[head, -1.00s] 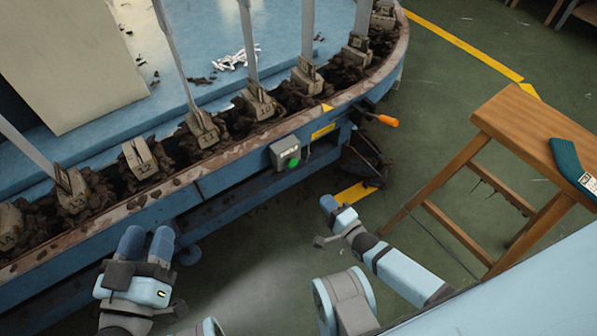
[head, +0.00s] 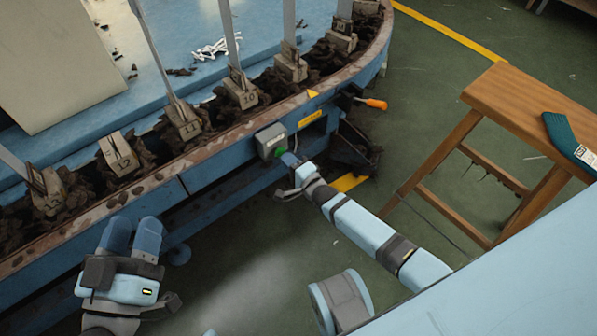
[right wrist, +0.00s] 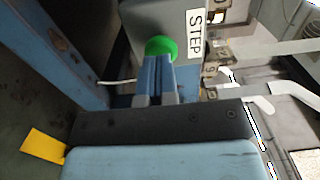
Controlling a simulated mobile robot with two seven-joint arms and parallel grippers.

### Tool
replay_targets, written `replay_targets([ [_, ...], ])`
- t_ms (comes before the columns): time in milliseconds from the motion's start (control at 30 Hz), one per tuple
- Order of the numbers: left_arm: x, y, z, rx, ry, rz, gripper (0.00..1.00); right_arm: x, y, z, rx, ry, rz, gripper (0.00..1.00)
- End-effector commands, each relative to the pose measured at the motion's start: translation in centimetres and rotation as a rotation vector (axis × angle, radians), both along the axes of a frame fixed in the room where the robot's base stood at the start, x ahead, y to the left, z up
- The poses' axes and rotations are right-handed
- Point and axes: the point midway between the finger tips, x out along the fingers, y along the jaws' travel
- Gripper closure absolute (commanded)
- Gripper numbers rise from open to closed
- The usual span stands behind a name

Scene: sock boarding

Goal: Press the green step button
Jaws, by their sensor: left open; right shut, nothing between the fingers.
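The grey step box (head: 269,142) is fixed to the blue side of the curved machine. The green button (head: 281,153) is on its lower front, partly hidden by my right gripper (head: 290,159). In the right wrist view the green button (right wrist: 161,46) shows just beyond the shut, empty fingertips of my right gripper (right wrist: 156,60), beside the label STEP (right wrist: 195,32). The tips overlap the button's lower edge; I cannot tell whether they touch it. My left gripper (head: 132,234) is open and empty at the lower left, away from the box.
An orange-handled lever (head: 374,103) sticks out right of the box. A wooden stool (head: 500,105) with a teal sock (head: 565,140) on it stands at the right. Numbered clamps (head: 242,92) line the machine's dirty rim. The green floor between is mostly clear.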

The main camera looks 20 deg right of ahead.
Motion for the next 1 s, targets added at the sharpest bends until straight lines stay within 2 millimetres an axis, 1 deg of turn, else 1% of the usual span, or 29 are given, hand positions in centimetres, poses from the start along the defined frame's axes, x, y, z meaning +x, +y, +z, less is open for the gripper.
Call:
replay_targets([
  [33, 0.0, 0.0, -0.3, 0.003, 0.006, -0.002, 0.54, 0.4, 0.1, -0.1, 0.000, -0.001, 0.000, 1.00],
  [100, 0.0, 0.0, -0.5, 0.006, 0.013, -0.004, 0.54, 0.7, 0.2, 0.0, 0.001, -0.001, 0.000, 1.00],
  [500, 0.0, 0.0, -0.6, 0.008, 0.016, -0.005, 0.54, 1.0, 0.3, 0.1, 0.001, -0.001, 0.000, 1.00],
  [733, 0.0, -0.1, -1.1, 0.013, 0.032, -0.010, 0.54, 3.2, 0.8, 0.1, 0.000, -0.001, 0.000, 1.00],
  [1000, 0.0, -0.1, -1.0, 0.014, 0.034, -0.010, 0.54, 3.4, 0.8, 0.5, 0.002, -0.006, -0.001, 1.00],
])
